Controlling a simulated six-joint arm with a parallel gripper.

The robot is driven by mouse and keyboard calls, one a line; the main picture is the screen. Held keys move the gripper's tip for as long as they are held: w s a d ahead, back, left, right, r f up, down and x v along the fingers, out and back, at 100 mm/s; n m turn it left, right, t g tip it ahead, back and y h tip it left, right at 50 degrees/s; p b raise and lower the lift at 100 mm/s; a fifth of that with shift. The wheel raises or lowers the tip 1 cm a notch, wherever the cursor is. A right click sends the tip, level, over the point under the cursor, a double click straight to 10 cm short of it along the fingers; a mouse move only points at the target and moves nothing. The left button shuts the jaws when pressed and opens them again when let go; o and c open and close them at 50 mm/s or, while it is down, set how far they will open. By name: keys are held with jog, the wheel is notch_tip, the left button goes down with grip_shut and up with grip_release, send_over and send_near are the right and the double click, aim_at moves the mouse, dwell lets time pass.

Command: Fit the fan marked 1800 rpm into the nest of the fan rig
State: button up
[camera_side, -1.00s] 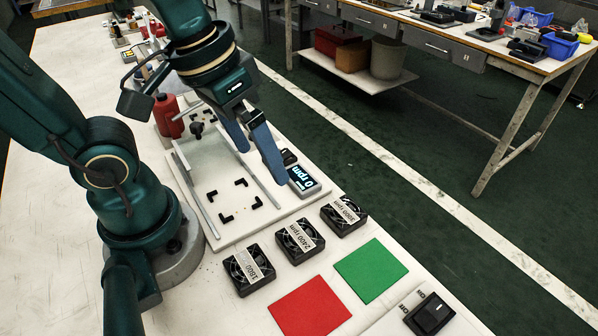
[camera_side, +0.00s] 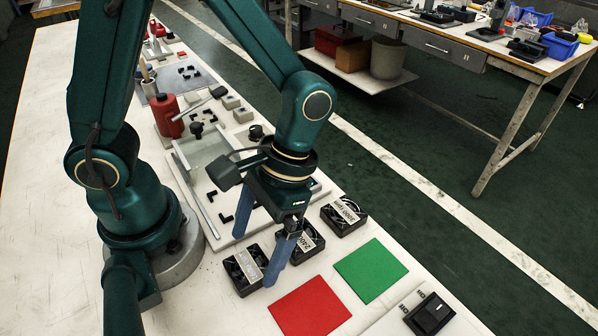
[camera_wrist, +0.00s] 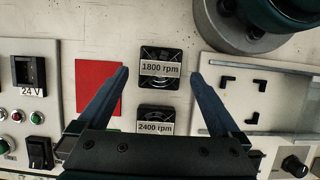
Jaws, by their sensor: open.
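The fan marked 1800 rpm (camera_side: 247,268) is a black square fan with a white label, lying on the table; it also shows in the wrist view (camera_wrist: 160,68). The 2400 rpm fan (camera_side: 309,243) lies beside it and shows nearer the gripper in the wrist view (camera_wrist: 155,119). A third fan (camera_side: 343,214) lies farther along the row. My gripper (camera_side: 270,268) is open and empty above the fans; in the wrist view its fingers (camera_wrist: 160,72) stand apart on either side of the 1800 rpm fan. The rig plate (camera_side: 186,190) has black corner brackets marking the nest (camera_wrist: 242,100).
A red mat (camera_side: 310,306) and a green mat (camera_side: 371,270) lie in front of the fans. A black rocker switch (camera_side: 430,313) sits at the front right. A red bottle (camera_side: 167,115) stands behind the rig. A 24 V socket (camera_wrist: 29,72) shows in the wrist view.

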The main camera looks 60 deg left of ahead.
aim_at(249, 265)
jog(key=shift+x, duration=1.5)
jog(key=c, duration=1.3)
jog(key=shift+r, duration=0.15)
